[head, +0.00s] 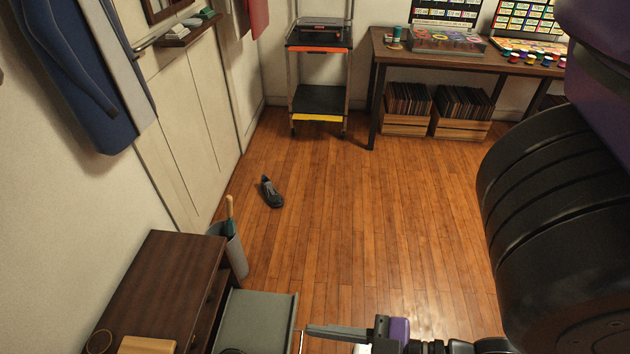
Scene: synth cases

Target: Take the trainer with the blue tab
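A single dark green shoe (271,193) with laces lies on the wooden floor, left of the middle of the view. It is too small for me to make out a blue tab on it. My gripper (316,330) is at the bottom edge, pointing left, beside a grey-green tray or drawer. It is well apart from the shoe. Its fingers show side-on and partly cut off, so I cannot tell whether they are open. A small dark thing (232,351) shows at the bottom edge by the tray, too cut off to identify.
A dark wooden cabinet (160,275) stands at lower left, with the grey-green tray (258,318) beside it. An umbrella stand (237,258) is behind them. A trolley (319,100) and a desk (460,61) with record crates (405,124) stand at the back. The middle floor is clear.

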